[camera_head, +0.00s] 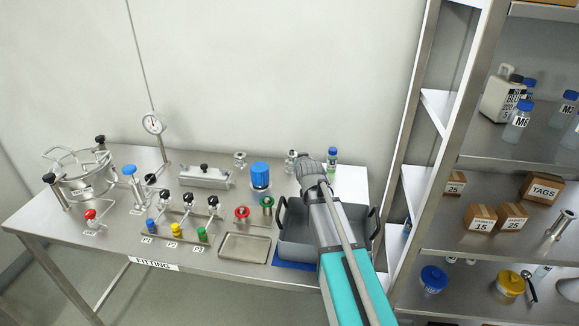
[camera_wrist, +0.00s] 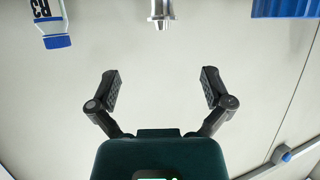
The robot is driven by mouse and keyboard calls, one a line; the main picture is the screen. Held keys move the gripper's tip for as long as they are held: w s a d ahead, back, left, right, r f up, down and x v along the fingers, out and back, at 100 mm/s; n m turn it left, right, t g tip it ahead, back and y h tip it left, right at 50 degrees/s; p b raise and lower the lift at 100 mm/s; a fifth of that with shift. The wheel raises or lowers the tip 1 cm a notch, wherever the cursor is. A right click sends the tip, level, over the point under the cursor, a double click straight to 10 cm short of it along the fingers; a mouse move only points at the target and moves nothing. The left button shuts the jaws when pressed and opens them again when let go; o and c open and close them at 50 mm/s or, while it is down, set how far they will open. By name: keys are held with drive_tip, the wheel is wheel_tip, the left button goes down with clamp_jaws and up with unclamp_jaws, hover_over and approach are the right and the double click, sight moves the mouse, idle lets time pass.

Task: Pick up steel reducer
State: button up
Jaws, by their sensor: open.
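A small steel fitting, which looks like the steel reducer (camera_wrist: 161,10), shows at the top edge of the wrist view, cut off by the frame. It appears upside down there, roughly centred between my fingers. In the head view, the steel reducer (camera_head: 291,158) stands at the back of the steel bench, just left of my gripper (camera_head: 307,168), which hides part of the area. In the wrist view my gripper (camera_wrist: 158,88) is open, with both fingers spread and nothing between them. The reducer lies beyond the fingertips, apart from them.
A blue ribbed cap (camera_head: 260,176) stands left of the reducer and a blue-capped bottle (camera_head: 332,155) right of it. Another steel fitting (camera_head: 240,160) stands further left. A grey tub (camera_head: 290,244) sits beneath my arm. Shelves (camera_head: 468,258) rise at the right.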

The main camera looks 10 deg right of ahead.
sight(292, 154)
drive_tip(key=shift+a, duration=0.2)
drive_tip(key=b+x, duration=0.2)
drive_tip(key=x, duration=0.5)
drive_tip(key=shift+w+f+b, duration=0.1)
drive_tip(key=shift+f+b, duration=0.05)
drive_tip(key=shift+b, duration=0.25)
drive_tip(key=shift+w+f, duration=0.2)
drive_tip(key=shift+w, duration=0.5)
drive_tip(key=shift+w+b, duration=0.1)
drive_tip(key=shift+b, duration=0.2)
drive_tip(key=shift+b+x, duration=0.85)
drive_tip(key=shift+x, duration=1.65)
